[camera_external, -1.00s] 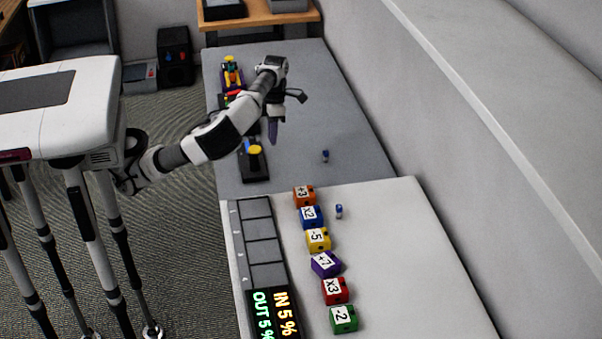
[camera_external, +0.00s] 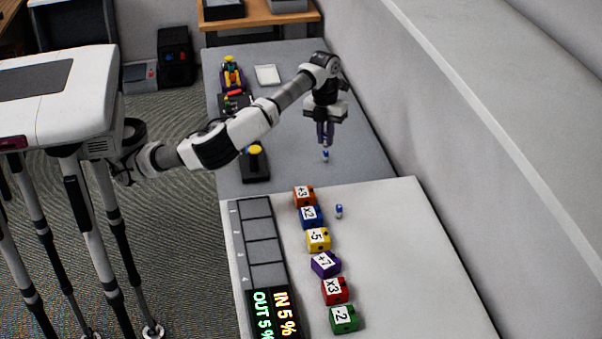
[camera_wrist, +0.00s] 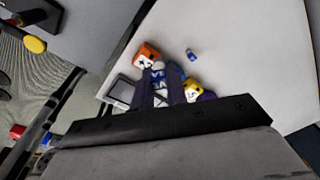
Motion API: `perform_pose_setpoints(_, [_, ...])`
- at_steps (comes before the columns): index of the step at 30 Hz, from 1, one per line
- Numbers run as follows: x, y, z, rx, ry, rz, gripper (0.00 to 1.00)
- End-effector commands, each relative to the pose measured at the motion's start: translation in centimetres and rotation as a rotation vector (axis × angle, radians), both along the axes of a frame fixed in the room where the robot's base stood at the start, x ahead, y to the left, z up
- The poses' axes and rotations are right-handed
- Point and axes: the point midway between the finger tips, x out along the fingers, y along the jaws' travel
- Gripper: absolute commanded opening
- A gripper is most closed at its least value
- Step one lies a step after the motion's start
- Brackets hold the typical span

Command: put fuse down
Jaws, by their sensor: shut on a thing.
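Number blocks, including an orange one (camera_external: 304,196) and a green one (camera_external: 344,319), form a row on the white table (camera_external: 420,270). A slotted tray (camera_external: 262,250) and a display (camera_external: 272,315) lie left of them. A yellow-button box (camera_external: 254,163) and a white tray (camera_external: 268,75) are on the grey table.

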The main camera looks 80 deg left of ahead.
Motion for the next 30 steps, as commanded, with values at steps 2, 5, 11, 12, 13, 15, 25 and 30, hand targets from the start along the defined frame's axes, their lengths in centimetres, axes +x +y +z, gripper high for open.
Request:
perform_pose_setpoints(2, [0.9,-2.4,0.9,0.003,0.004,0.083,0.0])
perform_pose_setpoints(5, [1.7,-5.5,1.7,0.0,0.012,0.201,0.0])
perform_pose_setpoints(11, [2.7,-11.5,2.9,-0.005,0.036,0.424,0.0])
perform_pose_setpoints(12, [2.7,-12.5,3.0,-0.005,0.042,0.463,0.0])
perform_pose_setpoints(13, [2.8,-13.2,3.1,-0.004,0.045,0.491,0.0])
perform_pose_setpoints(15, [2.8,-14.6,3.3,-0.006,0.052,0.545,0.0])
perform_pose_setpoints(25, [2.7,-17.2,3.5,-0.007,0.07,0.652,0.0])
perform_pose_setpoints(30, [2.7,-17.3,2.0,-0.005,0.072,0.652,0.0])
